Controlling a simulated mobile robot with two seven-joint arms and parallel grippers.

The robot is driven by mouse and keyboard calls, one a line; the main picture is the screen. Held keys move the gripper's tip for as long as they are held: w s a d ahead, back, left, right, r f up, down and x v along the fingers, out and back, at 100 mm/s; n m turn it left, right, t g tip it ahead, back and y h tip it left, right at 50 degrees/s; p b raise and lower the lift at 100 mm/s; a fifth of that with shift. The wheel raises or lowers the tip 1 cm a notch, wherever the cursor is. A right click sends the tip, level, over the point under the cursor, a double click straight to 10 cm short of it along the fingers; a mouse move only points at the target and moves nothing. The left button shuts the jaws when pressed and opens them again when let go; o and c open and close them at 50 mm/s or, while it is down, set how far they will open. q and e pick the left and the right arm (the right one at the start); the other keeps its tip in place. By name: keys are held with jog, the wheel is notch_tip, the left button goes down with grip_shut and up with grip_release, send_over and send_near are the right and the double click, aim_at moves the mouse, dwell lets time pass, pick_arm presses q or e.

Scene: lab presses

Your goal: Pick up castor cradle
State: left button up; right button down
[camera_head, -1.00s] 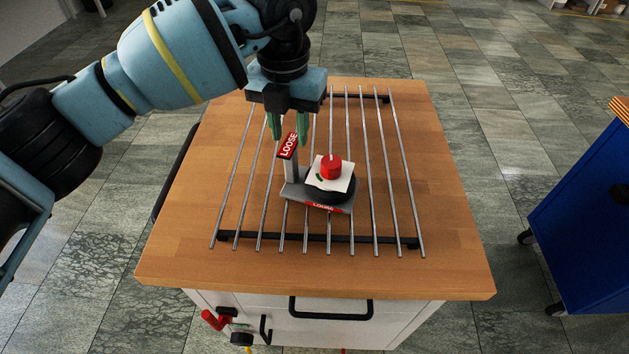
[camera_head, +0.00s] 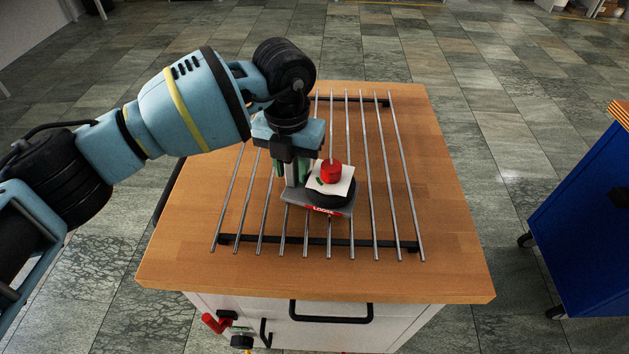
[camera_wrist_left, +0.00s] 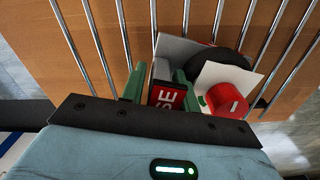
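The castor cradle (camera_head: 294,197) is a grey base with an upright post and red "LOOSE" labels. It stands on the metal rods and carries a dark round castor with a white plate and a red knob (camera_head: 331,172). My left gripper (camera_head: 290,171) points down at the post on the cradle's left side. In the left wrist view, its green fingers (camera_wrist_left: 161,88) stand on either side of the post and its red label, with a gap showing at the left finger. The gripper hides the post's top in the head view. My right gripper is not in view.
The rods form a rack (camera_head: 404,195) on a wooden-topped cabinet (camera_head: 450,270) with drawers. The rack around the cradle is otherwise bare. A blue cabinet (camera_head: 590,215) stands at the right, across a strip of tiled floor.

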pick_arm(q)
jog(key=shift+c, duration=0.4)
jog(key=c, duration=0.5)
grip_shut()
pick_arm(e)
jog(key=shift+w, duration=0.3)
pick_arm(q)
jog(key=shift+r, duration=0.25)
jog(key=shift+r, duration=0.2)
jog(key=r, duration=0.3)
jog(key=shift+s+d, duration=0.1)
jog(key=shift+s, duration=0.25)
jog(key=s+d+r, duration=0.1)
jog(key=s, duration=1.4)
jog(key=shift+d+r, duration=0.15)
jog(key=shift+d, duration=0.15)
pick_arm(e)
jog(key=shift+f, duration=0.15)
pick_arm(q)
jog(key=shift+s, duration=0.1)
